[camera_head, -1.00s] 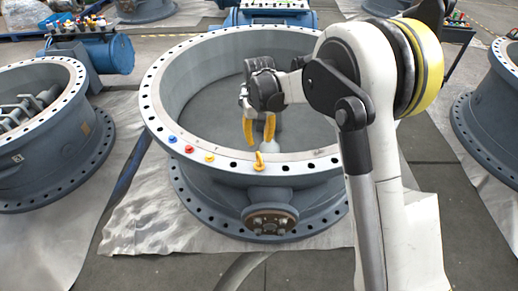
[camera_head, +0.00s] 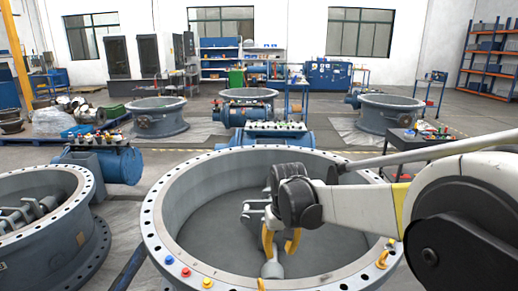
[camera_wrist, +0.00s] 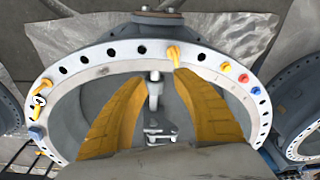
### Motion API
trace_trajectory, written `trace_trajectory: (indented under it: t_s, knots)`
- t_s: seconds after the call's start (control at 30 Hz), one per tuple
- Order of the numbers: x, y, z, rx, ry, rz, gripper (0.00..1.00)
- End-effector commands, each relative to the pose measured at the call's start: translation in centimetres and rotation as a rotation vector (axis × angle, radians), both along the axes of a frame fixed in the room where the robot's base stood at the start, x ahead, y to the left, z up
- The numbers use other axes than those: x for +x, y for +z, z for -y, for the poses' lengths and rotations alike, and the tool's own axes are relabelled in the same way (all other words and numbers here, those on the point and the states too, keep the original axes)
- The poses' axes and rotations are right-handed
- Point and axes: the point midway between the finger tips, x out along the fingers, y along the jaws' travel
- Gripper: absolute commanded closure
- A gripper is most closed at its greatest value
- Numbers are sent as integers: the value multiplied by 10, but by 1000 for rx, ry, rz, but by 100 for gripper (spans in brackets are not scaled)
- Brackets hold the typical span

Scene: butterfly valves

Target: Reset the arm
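My gripper (camera_head: 281,243) hangs over the inside of the large grey valve ring (camera_head: 160,185) in the head view, its yellow fingers pointing down. In the wrist view the two yellow fingers (camera_wrist: 158,105) are spread apart with nothing between them, so my gripper is open and empty. The ring's white bolt-holed rim (camera_wrist: 100,62) and the inner shaft fitting (camera_wrist: 153,105) show behind the fingers. My white arm reaches in from the right in the head view and covers part of the rim.
Blue (camera_head: 169,260), red (camera_head: 185,272) and yellow (camera_head: 207,282) pieces sit on the front-left rim. A yellow fitting (camera_head: 383,258) stands on the right rim. Another valve body (camera_head: 45,210) is at left. Blue equipment (camera_head: 268,136) stands behind the ring.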

Motion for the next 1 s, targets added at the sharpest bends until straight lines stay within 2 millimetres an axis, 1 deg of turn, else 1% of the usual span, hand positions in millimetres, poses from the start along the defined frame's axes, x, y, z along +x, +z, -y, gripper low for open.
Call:
trace_trajectory:
  t_s: [0.03,0.1,0.17,0.2,0.27,0.3,0.37,0.4,0.5,0.6,0.7,0.83,1.0]
  knots:
    - [-16,17,13,6,-16,28,66]
    - [-35,38,29,15,-36,73,66]
    - [-53,52,43,23,-54,111,66]
    - [-66,61,51,27,-65,136,66]
    - [-85,71,63,32,-83,174,66]
    - [-99,76,71,36,-93,201,66]
    - [-119,82,82,40,-111,239,66]
    - [-132,85,88,42,-122,264,66]
    - [-165,87,104,48,-150,328,66]
    - [-193,82,116,50,-175,387,66]
    - [-214,76,124,51,-194,434,66]
    - [-229,69,130,52,-209,473,66]
    - [-235,66,132,52,-215,487,66]
